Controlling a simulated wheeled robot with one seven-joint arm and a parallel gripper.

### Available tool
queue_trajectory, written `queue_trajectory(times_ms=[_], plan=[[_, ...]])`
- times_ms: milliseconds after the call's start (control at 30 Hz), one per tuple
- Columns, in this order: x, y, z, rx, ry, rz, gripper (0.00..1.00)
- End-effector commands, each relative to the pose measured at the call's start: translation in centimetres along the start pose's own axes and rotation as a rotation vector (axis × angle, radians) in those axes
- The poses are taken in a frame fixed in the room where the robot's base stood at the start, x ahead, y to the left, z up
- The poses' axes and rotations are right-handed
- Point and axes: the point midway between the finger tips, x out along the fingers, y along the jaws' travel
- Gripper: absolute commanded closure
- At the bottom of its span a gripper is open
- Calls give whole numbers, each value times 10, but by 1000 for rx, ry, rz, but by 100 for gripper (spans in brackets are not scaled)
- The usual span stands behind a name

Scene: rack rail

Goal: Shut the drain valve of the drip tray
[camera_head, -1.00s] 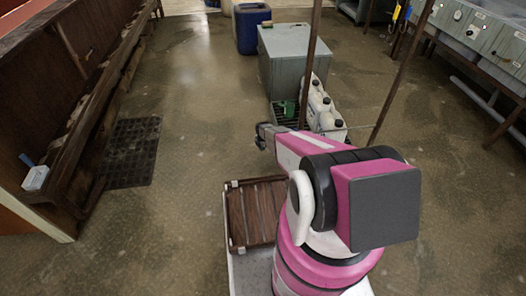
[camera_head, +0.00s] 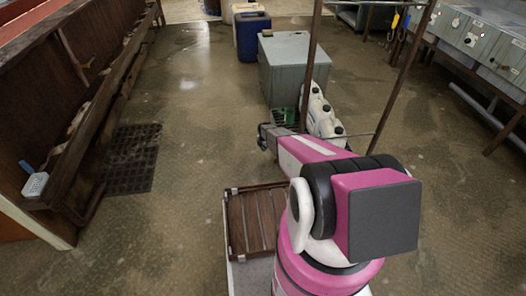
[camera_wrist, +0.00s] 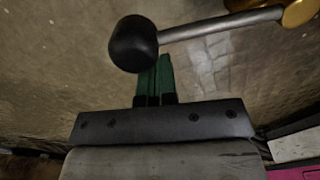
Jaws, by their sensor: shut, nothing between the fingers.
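The valve lever shows in the wrist view as a metal rod with a black ball knob (camera_wrist: 133,44) at its left end and a brass-coloured part (camera_wrist: 299,12) at its right end. My gripper (camera_wrist: 155,62) has green fingers, shut and empty. The knob overlaps the fingertips in the picture; I cannot tell whether they touch. In the head view my gripper (camera_head: 266,137) is low, left of the white jugs (camera_head: 320,112). The valve cannot be made out there.
A grey cabinet (camera_head: 294,70) stands behind the jugs, with a blue drum (camera_head: 252,37) beyond. Thin brown posts (camera_head: 310,65) rise near the tray. A dark floor mat (camera_head: 133,158) lies by the left bench. The floor between bench and cabinet is clear.

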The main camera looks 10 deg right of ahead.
Motion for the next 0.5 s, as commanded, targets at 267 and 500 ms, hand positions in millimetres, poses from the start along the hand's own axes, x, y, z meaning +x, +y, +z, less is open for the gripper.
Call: queue_trajectory(times_ms=[267, 500], plan=[[0, 6, 20, 1, -1, 1, 100], [0, 9, 36, 1, -1, 1, 100]])
